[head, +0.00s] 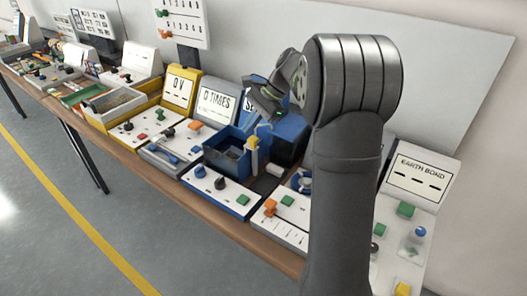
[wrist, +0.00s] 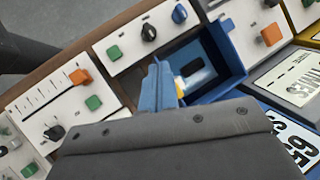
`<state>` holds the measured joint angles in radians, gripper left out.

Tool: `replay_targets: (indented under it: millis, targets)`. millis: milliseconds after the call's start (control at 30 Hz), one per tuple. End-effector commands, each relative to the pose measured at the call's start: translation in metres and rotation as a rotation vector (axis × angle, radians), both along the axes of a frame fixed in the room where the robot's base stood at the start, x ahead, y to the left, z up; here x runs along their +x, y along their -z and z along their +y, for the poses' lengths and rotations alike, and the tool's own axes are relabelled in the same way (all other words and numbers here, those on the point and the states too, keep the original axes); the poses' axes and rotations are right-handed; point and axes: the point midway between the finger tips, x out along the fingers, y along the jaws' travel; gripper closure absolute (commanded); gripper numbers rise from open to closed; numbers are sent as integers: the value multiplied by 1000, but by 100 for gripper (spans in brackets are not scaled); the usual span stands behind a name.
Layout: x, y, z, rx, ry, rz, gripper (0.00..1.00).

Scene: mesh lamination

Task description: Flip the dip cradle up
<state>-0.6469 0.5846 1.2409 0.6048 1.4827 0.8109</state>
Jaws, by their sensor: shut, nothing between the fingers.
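The blue open tank (head: 215,160) stands in the middle of the bench; in the wrist view it shows at the upper right (wrist: 238,82). A dark, pale-edged piece, probably the dip cradle (wrist: 203,68), lies low inside it. A small yellow part (head: 252,142) stands upright at the tank's right side; it shows beside my fingers in the wrist view (wrist: 180,86). My gripper (head: 268,116) is above and behind the tank, pointing down; its fingers (wrist: 155,80) are shut and empty. Whether they touch the yellow part, I cannot tell.
In front of the tank is a white panel with dark knobs and a green button (head: 242,199). A slider panel with an orange handle (head: 270,207) is to the right. The "0 TIMES" display (head: 215,103) stands behind left. My arm hides part of the bench to the right.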

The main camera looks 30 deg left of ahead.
Motion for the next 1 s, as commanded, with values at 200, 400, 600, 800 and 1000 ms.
replay_targets:
  millis: [200, 400, 600, 800, 1000]
  targets:
    - [-3, 33, -14, 154, 259, 239, 100]
    - [5, 51, -28, 265, 506, 404, 100]
    - [19, 68, -47, 347, 738, 527, 100]
    - [34, 105, -83, 399, 957, 593, 100]
    - [42, 128, -108, 420, 1080, 608, 100]
